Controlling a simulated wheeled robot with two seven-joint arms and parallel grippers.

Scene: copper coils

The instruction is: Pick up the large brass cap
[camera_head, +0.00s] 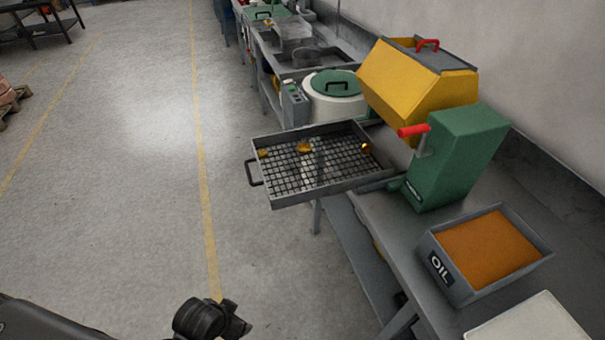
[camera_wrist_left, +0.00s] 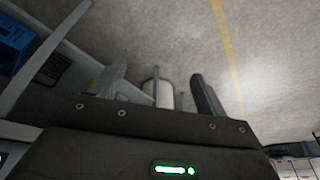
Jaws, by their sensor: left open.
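A grey wire-mesh tray (camera_head: 285,201) with a black handle sits at the left edge of the bench. Small brass pieces lie in it: one near the middle (camera_head: 303,147), one at the left corner (camera_head: 263,152), and one at the right side (camera_head: 366,147). I cannot tell for sure which is the large brass cap. My left arm enters at the bottom left of the head view, its dark end (camera_head: 212,320) well below the tray and apart from it. In the left wrist view my left gripper (camera_wrist_left: 160,78) is open, its fingers apart and empty. My right gripper does not show.
A green press (camera_head: 455,160) with a red handle stands right of the tray, before a yellow hopper (camera_head: 415,85). An oil bin (camera_head: 445,275) is at the lower right. A white tub with a green lid (camera_head: 335,85) stands behind.

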